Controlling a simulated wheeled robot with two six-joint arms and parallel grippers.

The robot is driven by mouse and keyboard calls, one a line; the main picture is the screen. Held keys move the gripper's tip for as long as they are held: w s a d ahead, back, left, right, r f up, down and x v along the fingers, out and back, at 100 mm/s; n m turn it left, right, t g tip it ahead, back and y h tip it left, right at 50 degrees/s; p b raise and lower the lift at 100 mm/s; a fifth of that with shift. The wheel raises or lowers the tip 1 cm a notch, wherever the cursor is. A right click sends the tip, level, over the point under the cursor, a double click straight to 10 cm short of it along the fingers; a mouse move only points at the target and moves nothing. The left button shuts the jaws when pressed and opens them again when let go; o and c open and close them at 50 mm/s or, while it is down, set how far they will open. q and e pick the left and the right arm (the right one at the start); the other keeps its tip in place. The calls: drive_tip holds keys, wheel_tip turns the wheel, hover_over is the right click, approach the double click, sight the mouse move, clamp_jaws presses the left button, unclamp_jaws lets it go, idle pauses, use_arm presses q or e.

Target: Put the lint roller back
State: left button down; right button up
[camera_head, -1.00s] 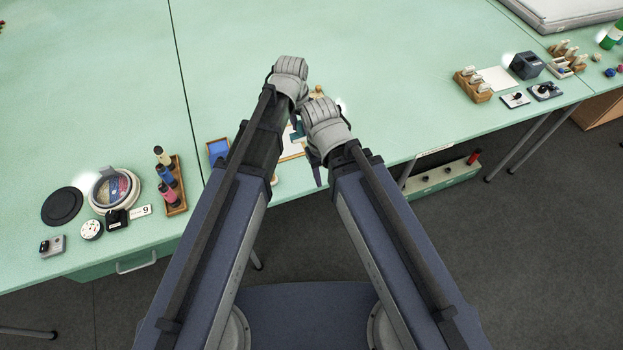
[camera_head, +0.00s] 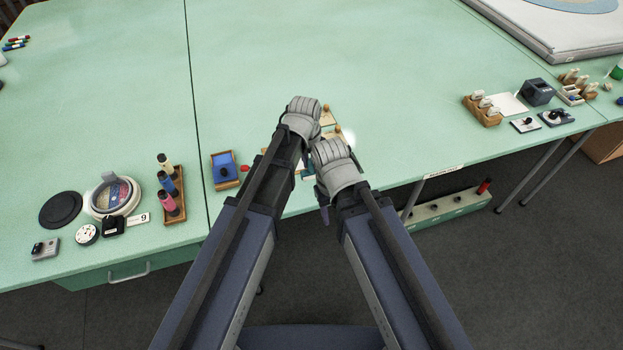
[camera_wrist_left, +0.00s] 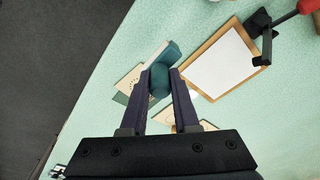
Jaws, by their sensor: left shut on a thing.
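My left gripper (camera_wrist_left: 160,82) is shut on a teal rounded piece (camera_wrist_left: 160,76), which seems to be part of the lint roller. In the left wrist view, the teal piece sits between the two dark fingers, above or against a pale card and a teal strip; whether it touches them I cannot tell. In the head view, the grey left wrist (camera_head: 303,118) hides most of this spot. My right gripper (camera_head: 322,195) is beside it, near the table's front edge. Its jaw opening is hidden. No empty holder for the roller is clearly recognisable.
A wooden-framed white sheet (camera_wrist_left: 218,62) lies close to the left gripper, with a black and red tool (camera_wrist_left: 284,18) beyond. A blue pad in a tray (camera_head: 224,184) and a spool rack (camera_head: 177,213) stand to the left. The green table (camera_head: 270,60) is clear behind.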

sight(312, 172)
use_arm(q)
drive_tip(key=shift+f, duration=0.1)
wheel_tip(312, 172, down, 4)
drive_tip(key=b, duration=0.3)
drive_tip(key=shift+b, duration=0.35)
drive_tip(key=shift+r, duration=0.2)
drive_tip(key=shift+f, duration=0.15)
drive_tip(key=c, duration=1.1)
unclamp_jaws()
drive_tip(key=shift+f, duration=0.1)
drive_tip(key=o, duration=0.4)
drive_tip(key=shift+o, duration=0.2)
wheel_tip(312, 172, up, 12)
drive_tip(key=s+p, duration=0.1)
drive_tip(key=p, duration=1.1)
drive_tip(key=shift+s+a+r, duration=0.2)
drive_tip(key=shift+s+a, duration=0.15)
drive_tip(key=shift+a, duration=0.05)
